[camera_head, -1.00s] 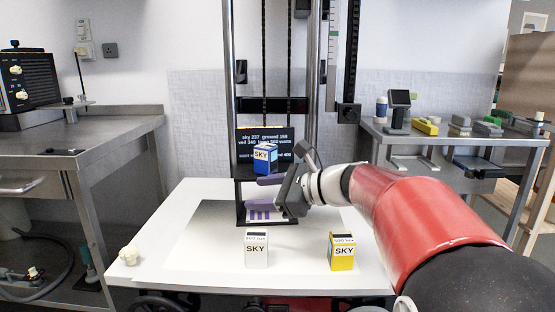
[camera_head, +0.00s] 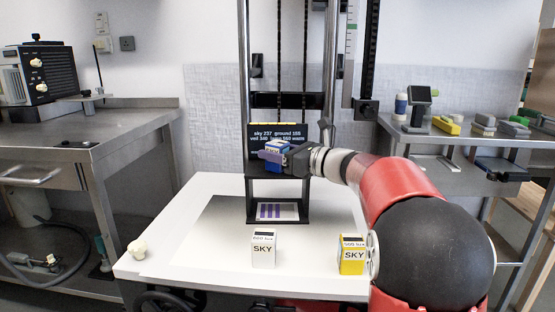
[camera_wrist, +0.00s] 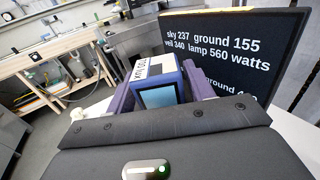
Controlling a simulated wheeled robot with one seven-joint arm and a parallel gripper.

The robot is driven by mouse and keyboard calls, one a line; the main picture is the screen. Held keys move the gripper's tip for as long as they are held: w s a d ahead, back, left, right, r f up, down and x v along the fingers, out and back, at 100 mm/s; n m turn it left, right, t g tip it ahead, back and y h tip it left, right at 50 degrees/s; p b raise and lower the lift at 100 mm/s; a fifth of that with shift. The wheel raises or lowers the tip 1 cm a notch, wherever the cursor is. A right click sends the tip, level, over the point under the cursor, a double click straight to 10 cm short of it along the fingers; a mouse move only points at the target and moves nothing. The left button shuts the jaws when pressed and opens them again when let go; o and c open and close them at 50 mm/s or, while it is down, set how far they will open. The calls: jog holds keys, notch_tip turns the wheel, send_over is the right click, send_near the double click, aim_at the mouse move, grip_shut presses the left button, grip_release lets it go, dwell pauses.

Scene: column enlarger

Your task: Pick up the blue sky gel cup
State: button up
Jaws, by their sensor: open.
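The blue sky gel cup (camera_head: 278,146), a small blue box with a white labelled panel, sits on the black stand (camera_head: 251,187) in front of the dark text panel. My gripper (camera_head: 272,152) is level with it, fingers reaching left across it. In the wrist view the cup (camera_wrist: 158,88) stands between my two purple fingers (camera_wrist: 160,92), which are open. Small gaps or contact at the sides cannot be told. The cup's lower part is hidden.
A white SKY cup (camera_head: 263,249) and a yellow SKY cup (camera_head: 352,255) stand at the front of the white baseboard (camera_head: 190,235). The text panel (camera_wrist: 235,50) is close beside my gripper. Steel columns (camera_head: 330,60) rise behind.

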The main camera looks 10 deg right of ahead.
jog(key=shift+x, duration=0.9)
jog(key=c, duration=0.9)
jog(key=shift+r, duration=0.1)
jog(key=shift+c, duration=0.2)
